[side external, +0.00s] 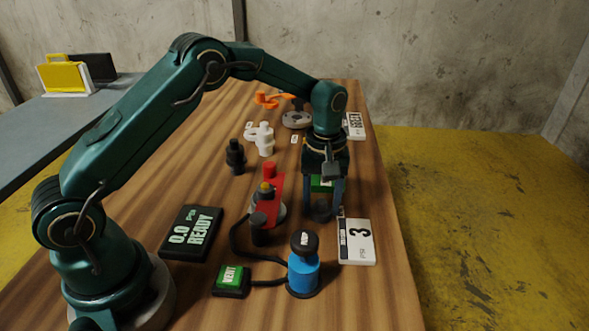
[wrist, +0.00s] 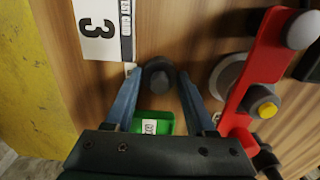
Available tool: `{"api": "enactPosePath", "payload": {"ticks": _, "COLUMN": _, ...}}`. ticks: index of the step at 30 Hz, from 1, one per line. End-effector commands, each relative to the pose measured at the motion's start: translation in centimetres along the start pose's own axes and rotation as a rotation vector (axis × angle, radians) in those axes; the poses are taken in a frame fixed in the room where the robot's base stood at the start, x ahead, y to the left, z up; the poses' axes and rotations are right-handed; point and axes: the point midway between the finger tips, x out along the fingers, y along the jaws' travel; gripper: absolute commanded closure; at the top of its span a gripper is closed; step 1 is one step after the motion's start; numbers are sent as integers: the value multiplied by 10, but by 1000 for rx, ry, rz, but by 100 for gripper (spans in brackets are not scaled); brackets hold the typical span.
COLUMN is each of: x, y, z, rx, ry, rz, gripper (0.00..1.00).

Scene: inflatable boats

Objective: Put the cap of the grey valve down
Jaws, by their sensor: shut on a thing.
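My gripper (side external: 322,208) points straight down over the right part of the wooden table. Its blue fingers are shut on a dark grey round cap (side external: 321,212). In the wrist view the cap (wrist: 158,78) sits between the two fingertips (wrist: 157,84). The cap is low, near the table top; I cannot tell whether it touches it. A green pad with a small white label (wrist: 152,123) lies just beside it, partly hidden by my gripper. A dark valve-like piece (side external: 235,157) and a white one (side external: 265,139) stand farther back; I cannot tell which valve the cap belongs to.
A red bar with a yellow button (side external: 268,195) stands left of my gripper. A blue pump (side external: 304,272) and a green VENT button (side external: 231,280) are in front. A display reading 0.0 (side external: 190,233) lies left. A card marked 3 (side external: 356,242) lies near the right edge.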

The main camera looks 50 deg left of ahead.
Motion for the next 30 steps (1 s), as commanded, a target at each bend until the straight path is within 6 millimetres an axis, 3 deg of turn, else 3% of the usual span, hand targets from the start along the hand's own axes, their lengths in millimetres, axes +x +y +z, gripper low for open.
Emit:
{"api": "enactPosePath", "payload": {"ticks": 1, "x": 1, "y": 0, "z": 0, "rx": 0, "ry": -1, "rz": -1, "gripper": 37}}
{"api": "enactPosePath", "payload": {"ticks": 3, "x": 1, "y": 0, "z": 0, "rx": 0, "ry": -1, "rz": -1, "gripper": 15}}
{"api": "enactPosePath", "payload": {"ticks": 16, "x": -8, "y": 0, "z": 0, "rx": 0, "ry": 2, "rz": 2, "gripper": 15}}
{"api": "enactPosePath", "payload": {"ticks": 30, "x": -99, "y": 1, "z": -1, "rx": 0, "ry": 3, "rz": 3, "gripper": 15}}
